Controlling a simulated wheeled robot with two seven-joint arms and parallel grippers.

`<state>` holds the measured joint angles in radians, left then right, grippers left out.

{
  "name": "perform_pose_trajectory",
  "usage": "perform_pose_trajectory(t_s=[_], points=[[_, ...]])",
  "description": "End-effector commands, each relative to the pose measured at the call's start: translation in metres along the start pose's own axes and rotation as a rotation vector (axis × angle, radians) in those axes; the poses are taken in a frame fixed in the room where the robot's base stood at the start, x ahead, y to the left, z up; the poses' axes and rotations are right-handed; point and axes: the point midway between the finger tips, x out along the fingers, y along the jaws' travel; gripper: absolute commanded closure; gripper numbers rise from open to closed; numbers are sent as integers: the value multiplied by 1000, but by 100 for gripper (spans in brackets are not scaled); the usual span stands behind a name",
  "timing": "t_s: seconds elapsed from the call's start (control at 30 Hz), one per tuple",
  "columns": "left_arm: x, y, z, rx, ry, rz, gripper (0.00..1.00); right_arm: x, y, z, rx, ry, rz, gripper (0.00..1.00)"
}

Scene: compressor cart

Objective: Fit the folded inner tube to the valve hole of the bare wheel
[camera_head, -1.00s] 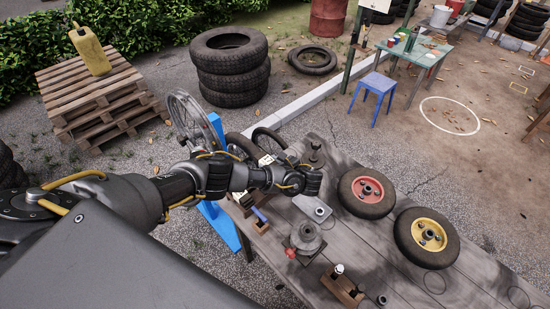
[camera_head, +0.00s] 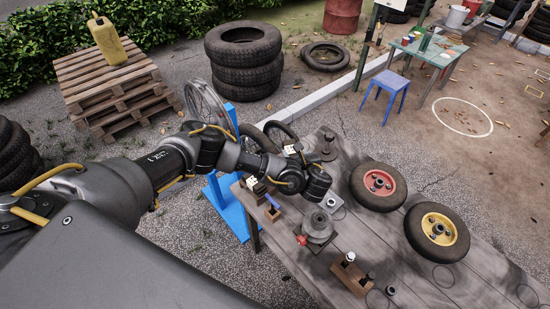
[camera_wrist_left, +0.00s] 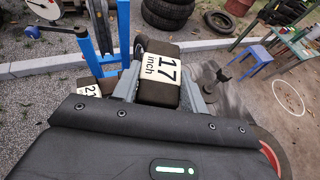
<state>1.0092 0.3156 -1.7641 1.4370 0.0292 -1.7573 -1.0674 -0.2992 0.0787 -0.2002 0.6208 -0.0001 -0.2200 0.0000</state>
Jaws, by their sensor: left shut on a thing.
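The folded inner tube, a dark bundle with a white "17 inch" band (camera_wrist_left: 160,80), is between the jaws of my left gripper (camera_wrist_left: 163,88) in the left wrist view. The jaws are shut on its sides. In the head view my left gripper (camera_head: 298,160) is over the table's far left end, its fingers mostly hidden by my wrist; a bit of the white band (camera_head: 290,149) shows beyond. The bare spoked wheel (camera_head: 208,108) stands upright at the blue stand (camera_head: 228,208), left of the gripper and apart from it. I cannot make out its valve hole. My right gripper is out of view.
A second folded tube with a "21" band (camera_wrist_left: 88,90) lies beside the held one. The wooden table (camera_head: 410,270) carries a red-hubbed wheel (camera_head: 378,183), a yellow-hubbed wheel (camera_head: 438,228), a grey round fixture (camera_head: 318,222) and a small wooden holder (camera_head: 350,277). Stacked tyres (camera_head: 243,65) stand behind.

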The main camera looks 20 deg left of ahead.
Motion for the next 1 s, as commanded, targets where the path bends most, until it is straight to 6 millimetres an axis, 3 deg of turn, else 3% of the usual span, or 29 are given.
perform_pose_trajectory(t_s=[0.2, 0.6, 1.0], points=[[-34, -24, 13, 117, -3, -282, 90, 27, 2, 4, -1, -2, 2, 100], [-109, -37, 37, 246, 1, -606, 90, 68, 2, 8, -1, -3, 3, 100], [-126, -18, 67, 285, 9, -699, 90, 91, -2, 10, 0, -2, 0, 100]])
